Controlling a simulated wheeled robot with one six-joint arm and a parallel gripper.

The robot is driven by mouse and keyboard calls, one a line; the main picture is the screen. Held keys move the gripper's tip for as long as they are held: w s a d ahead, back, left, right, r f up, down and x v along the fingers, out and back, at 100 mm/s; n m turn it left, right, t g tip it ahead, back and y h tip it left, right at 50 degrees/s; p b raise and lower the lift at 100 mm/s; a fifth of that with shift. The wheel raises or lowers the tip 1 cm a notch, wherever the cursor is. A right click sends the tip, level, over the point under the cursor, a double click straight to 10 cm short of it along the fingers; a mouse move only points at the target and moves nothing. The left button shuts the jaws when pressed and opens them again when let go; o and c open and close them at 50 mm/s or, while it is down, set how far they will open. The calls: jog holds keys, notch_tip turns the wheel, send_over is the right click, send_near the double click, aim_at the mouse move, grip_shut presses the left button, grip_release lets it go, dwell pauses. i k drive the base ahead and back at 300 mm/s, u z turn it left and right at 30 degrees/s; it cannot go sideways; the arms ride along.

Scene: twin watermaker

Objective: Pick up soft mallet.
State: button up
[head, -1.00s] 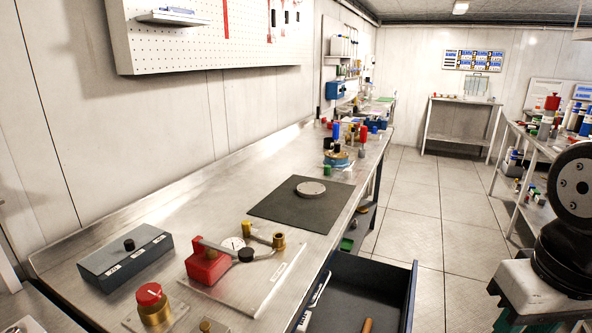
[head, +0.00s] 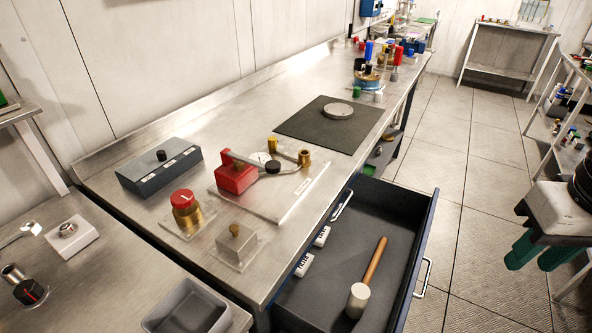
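The soft mallet (head: 361,293) lies in an open dark drawer (head: 340,240) under the steel workbench, in the lower middle of the head view. It has a pale cylindrical head at the near end and a brown wooden handle pointing away, up and to the right. Nothing touches the mallet. Part of my arm shows at the right edge. Green finger-like parts (head: 540,251) hang below its pale block; I take them for my gripper, apart from the drawer and to its right. Whether it is open or shut I cannot tell.
The drawer's front panel and handle (head: 423,278) stick out into the aisle. The workbench (head: 240,125) carries a red-clamped fixture (head: 236,178), a grey box (head: 160,167), and a black mat (head: 330,125) with a disc. A grey bin (head: 188,308) stands at the lower left. The tiled floor is clear.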

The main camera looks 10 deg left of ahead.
aim_at(359, 296)
jog(key=k, duration=0.5)
jog(key=z, duration=1.55)
jog(key=i, duration=0.95)
jog(key=u, duration=2)
